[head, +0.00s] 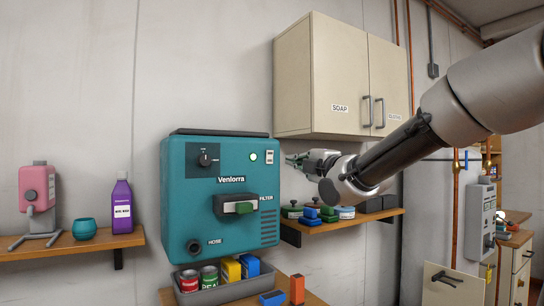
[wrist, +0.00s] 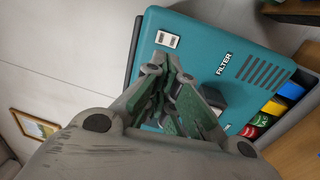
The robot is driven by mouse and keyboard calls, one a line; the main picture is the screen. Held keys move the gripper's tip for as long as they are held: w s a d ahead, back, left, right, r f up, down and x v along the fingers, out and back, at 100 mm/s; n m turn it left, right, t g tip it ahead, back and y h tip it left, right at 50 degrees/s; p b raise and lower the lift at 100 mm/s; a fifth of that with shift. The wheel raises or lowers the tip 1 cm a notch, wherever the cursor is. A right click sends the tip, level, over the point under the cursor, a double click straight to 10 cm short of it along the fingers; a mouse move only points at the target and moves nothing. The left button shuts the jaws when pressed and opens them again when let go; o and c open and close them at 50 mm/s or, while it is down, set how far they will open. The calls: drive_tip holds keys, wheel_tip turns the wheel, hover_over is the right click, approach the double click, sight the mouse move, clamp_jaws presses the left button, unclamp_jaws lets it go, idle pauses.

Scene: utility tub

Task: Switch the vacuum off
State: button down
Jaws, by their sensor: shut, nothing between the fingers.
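The vacuum (head: 220,197) is a teal wall box marked Venlorra. The switch also shows in the wrist view (wrist: 167,40), just beyond my fingertips. My gripper (head: 290,159) is shut and empty, just right of the switch in the head view. A small gap shows between fingertips and switch there; depth is hard to tell. In the wrist view my gripper (wrist: 163,62) covers part of the box front.
A grey tray (head: 218,296) of cans and blocks is below. A cream cabinet (head: 310,80) hangs above right, and a shelf (head: 345,222) with several items lies behind my gripper.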

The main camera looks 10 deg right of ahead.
sight(268, 153)
drive_tip(key=shift+w, duration=0.15)
drive_tip(key=x, duration=1.3)
drive_tip(key=shift+w, duration=0.15)
drive_tip(key=shift+w+a+r, duration=0.1)
drive_tip(key=shift+w+a, duration=0.05)
drive_tip(key=shift+w, duration=0.05)
drive_tip(key=shift+w+a+r, duration=0.1)
drive_tip(key=shift+w, duration=0.15)
